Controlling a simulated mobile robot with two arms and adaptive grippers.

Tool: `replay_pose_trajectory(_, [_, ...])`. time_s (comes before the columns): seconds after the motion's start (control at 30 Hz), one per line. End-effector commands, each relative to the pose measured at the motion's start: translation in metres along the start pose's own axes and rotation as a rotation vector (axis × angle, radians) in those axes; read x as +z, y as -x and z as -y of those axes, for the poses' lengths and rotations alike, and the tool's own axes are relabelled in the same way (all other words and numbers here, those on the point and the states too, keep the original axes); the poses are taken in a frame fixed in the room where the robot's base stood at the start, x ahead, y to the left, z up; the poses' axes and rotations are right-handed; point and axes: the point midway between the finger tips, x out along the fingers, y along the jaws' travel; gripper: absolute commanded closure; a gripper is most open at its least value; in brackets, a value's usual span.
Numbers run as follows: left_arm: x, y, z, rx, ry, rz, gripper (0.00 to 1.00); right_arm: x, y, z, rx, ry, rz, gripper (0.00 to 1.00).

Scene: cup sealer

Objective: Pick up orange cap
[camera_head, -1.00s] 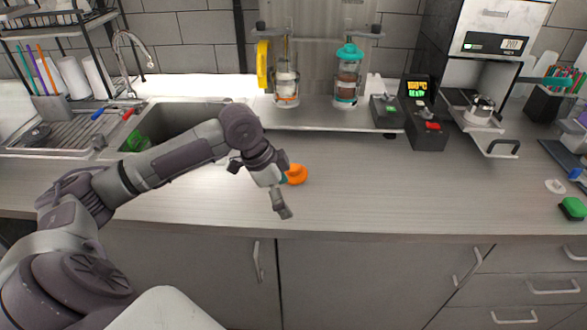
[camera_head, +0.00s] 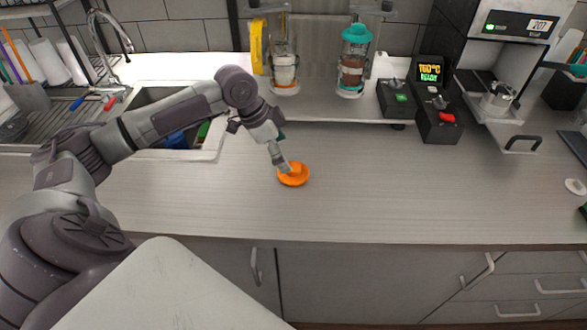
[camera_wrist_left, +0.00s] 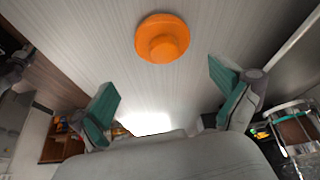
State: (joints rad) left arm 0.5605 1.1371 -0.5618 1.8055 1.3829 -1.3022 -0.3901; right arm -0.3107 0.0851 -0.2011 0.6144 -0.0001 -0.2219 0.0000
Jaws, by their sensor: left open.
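In the left wrist view the whole cap (camera_wrist_left: 162,38) shows near the top, beyond the fingertips. My left gripper (camera_head: 279,152) is at the cap's far-left edge in the head view, overlapping it there. In the left wrist view its green-padded fingers (camera_wrist_left: 166,88) are spread wide with nothing between them. I cannot tell its exact height above the counter. My right gripper is not in view.
The sink (camera_head: 170,125) lies behind my left arm. A raised shelf behind the cap carries a teal-lidded dispenser (camera_head: 355,62), and a black control box (camera_head: 437,122) stands to the right. The counter (camera_head: 400,190) right of the cap is clear.

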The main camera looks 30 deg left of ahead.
Motion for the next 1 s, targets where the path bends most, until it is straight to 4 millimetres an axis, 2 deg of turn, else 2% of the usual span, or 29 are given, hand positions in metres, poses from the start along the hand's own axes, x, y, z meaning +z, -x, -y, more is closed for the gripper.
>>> replay_pose_trajectory(0.13, [0.0,-0.016,0.0,0.0,0.001,0.0,0.0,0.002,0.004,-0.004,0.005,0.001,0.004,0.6])
replay_pose_trajectory(0.3, [0.0,-0.027,0.001,0.002,0.002,0.001,0.0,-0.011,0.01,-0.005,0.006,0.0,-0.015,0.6])
replay_pose_trajectory(0.47, [0.001,-0.051,0.003,0.003,0.002,0.002,0.0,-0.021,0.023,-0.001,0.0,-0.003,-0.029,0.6])
replay_pose_trajectory(0.6, [0.002,-0.068,0.004,0.0,0.001,0.001,0.0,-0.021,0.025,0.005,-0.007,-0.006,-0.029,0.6])
replay_pose_trajectory(0.87, [0.002,-0.072,0.004,-0.001,0.0,0.001,0.0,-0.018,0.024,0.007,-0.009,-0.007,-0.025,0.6])
replay_pose_trajectory(1.0, [0.002,-0.072,0.004,-0.001,0.0,0.001,0.2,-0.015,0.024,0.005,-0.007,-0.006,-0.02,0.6])
